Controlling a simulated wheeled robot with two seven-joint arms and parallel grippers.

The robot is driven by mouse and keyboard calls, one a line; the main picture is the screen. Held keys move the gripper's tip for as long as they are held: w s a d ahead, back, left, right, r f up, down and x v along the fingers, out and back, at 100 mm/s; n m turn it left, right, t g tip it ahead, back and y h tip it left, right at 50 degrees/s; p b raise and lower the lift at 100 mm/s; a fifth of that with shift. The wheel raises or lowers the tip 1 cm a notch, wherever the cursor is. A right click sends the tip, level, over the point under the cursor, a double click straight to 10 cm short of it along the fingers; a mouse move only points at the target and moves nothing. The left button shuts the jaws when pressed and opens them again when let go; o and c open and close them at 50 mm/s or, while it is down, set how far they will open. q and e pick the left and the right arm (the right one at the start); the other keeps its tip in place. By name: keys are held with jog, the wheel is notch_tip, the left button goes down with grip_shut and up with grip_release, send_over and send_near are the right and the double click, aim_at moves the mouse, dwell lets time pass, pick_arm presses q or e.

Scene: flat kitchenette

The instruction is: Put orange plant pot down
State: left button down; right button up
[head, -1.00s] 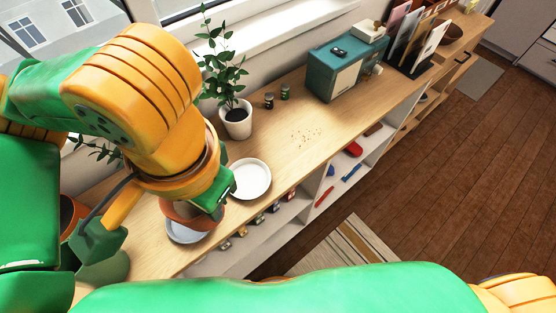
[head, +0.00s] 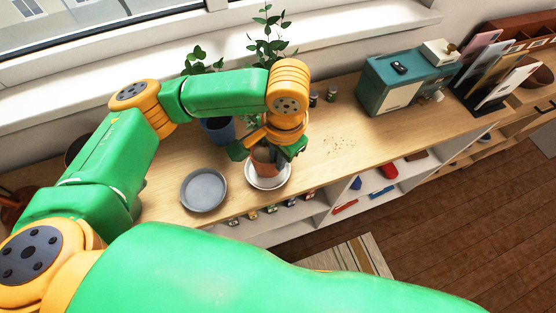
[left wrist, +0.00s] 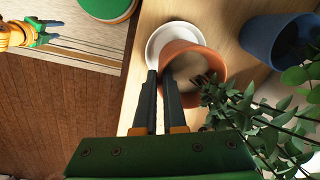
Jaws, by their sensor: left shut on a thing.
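My left gripper (left wrist: 158,100) is shut on the wall of the orange plant pot (left wrist: 180,47), with one finger inside the rim and one outside. The pot looks empty in the left wrist view. In the head view the gripper (head: 268,148) hides part of the pot (head: 264,161), which is over the white saucer (head: 268,185). The saucer also shows in the left wrist view (left wrist: 156,43). I cannot tell whether the pot touches it. My right gripper (left wrist: 42,32) shows small at the upper left of the left wrist view.
An empty grey saucer (head: 204,190) lies to the left. Another plant (head: 268,45), small jars (head: 331,94) and a teal box (head: 400,85) stand along the counter.

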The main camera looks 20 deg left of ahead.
pick_arm(q)
jog(key=shift+s+a+f, duration=0.15)
jog(key=shift+f, duration=0.8)
jog(key=shift+f, duration=0.1)
jog(key=c, duration=1)
grip_release()
notch_tip(320, 180, up, 12)
jog(key=d, duration=0.1)
jog(key=shift+s, duration=0.25)
